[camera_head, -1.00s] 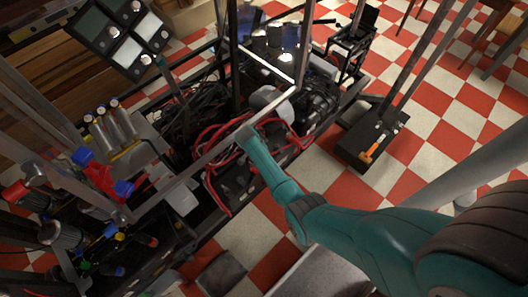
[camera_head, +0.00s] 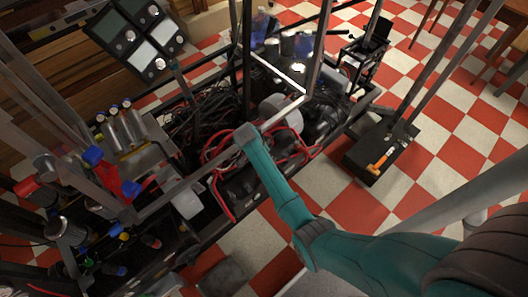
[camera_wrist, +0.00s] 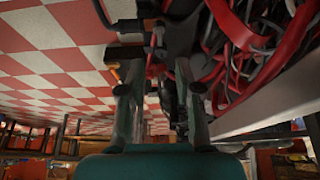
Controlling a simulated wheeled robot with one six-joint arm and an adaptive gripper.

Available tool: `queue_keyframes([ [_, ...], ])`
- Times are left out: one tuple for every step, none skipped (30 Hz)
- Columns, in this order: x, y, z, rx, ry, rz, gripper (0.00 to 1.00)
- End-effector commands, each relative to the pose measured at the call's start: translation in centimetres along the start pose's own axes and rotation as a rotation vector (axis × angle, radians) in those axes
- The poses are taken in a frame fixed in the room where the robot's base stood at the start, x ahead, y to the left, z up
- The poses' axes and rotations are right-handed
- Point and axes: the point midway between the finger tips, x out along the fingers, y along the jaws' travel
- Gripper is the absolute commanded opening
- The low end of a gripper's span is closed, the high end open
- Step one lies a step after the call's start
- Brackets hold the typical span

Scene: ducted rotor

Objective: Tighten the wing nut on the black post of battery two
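In the wrist view my gripper (camera_wrist: 156,80) shows as two teal-grey fingers with a clear gap between them. It is open and I see nothing held. Red cables (camera_wrist: 262,45) lie close on the right of the fingers. In the head view red cables (camera_head: 222,190) run over dark box-like units in the black frame, beneath the end of my teal arm (camera_head: 262,160). My gripper is hidden there behind the arm. I cannot single out battery two, its black post or the wing nut in either view; the area is dark and cluttered.
A pale rail (camera_head: 185,182) and upright posts cross the frame near my arm. A panel of displays (camera_head: 138,38) stands at the upper left, with metal cylinders (camera_head: 122,128) below. An orange-handled tool (camera_head: 380,162) lies on a black base at the right. Checkered floor (camera_head: 445,120) is open there.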

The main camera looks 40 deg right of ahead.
Motion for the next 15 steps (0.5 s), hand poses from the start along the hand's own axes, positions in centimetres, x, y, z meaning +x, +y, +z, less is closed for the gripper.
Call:
queue_keyframes([
  [-0.8,0.0,0.0,0.000,0.000,-0.002,0.33],
  [-1.1,0.0,0.0,0.000,0.000,-0.001,0.33],
  [-1.6,0.0,0.0,0.000,0.000,-0.001,0.33],
  [-1.9,0.0,0.0,0.000,0.000,-0.001,0.33],
  [-2.1,0.0,0.0,0.000,0.000,-0.001,0.33],
  [-2.4,0.0,0.0,0.000,0.000,0.000,0.33],
  [-2.5,0.0,0.0,0.000,0.000,0.000,0.33],
  [-2.6,0.0,0.0,0.000,0.000,0.000,0.33],
  [-2.8,0.0,0.0,0.000,0.000,0.000,0.33],
  [-2.8,0.0,0.0,0.000,0.000,0.000,0.33],
  [-2.8,0.0,0.0,0.000,0.000,0.000,0.33],
  [-2.8,0.0,0.0,0.000,0.000,0.000,0.33],
  [-2.8,0.0,0.0,0.000,0.000,0.000,0.33],
  [-2.8,0.0,0.0,0.000,0.000,0.000,0.33],
  [-2.8,0.0,0.0,0.000,0.000,0.000,0.33],
])
